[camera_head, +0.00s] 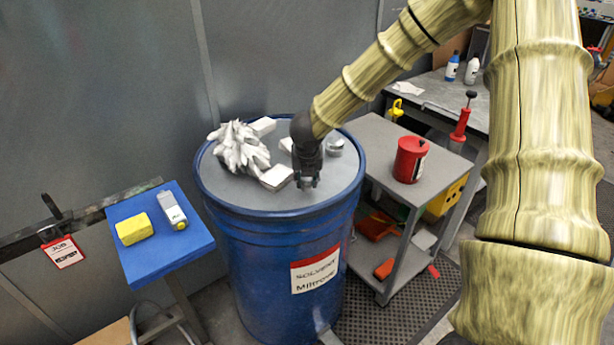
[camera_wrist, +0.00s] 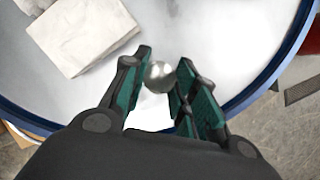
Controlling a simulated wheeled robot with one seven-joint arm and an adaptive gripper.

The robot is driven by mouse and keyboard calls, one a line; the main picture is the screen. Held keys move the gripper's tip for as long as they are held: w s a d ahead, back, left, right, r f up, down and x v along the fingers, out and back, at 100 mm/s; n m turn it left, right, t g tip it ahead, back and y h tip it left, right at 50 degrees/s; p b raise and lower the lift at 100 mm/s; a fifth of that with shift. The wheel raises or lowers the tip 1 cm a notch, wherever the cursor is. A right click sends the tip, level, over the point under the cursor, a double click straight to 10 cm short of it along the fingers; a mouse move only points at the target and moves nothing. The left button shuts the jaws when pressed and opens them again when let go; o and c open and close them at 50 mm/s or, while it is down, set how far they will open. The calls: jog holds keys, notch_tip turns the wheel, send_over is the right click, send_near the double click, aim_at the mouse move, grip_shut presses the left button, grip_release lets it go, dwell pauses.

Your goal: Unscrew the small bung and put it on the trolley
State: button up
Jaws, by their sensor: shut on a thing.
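The small bung (camera_wrist: 159,75) is a round, shiny metal piece between my fingers in the wrist view. My gripper (camera_head: 308,184) points down at the lid of the blue drum (camera_head: 265,245), near its front right rim, and is shut on the bung. I cannot tell whether the bung is still seated in the lid. In the head view my fingers hide it. The grey trolley (camera_head: 375,140) stands to the right of the drum, with a red can (camera_head: 410,160) on its top.
White crumpled rags (camera_head: 240,148), white blocks (camera_head: 277,177) and a round metal piece (camera_head: 335,147) lie on the drum lid. A blue stand (camera_head: 150,255) at left holds a yellow sponge (camera_head: 134,229) and a bottle (camera_head: 172,210). The trolley top has free room around the can.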

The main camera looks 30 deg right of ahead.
aim_at(307, 179)
jog(key=shift+r+p, duration=0.2)
jog(key=shift+p, duration=0.1)
jog(key=shift+f, duration=0.15)
jog(key=shift+r+p, duration=1.55)
jog(key=shift+r, duration=0.45)
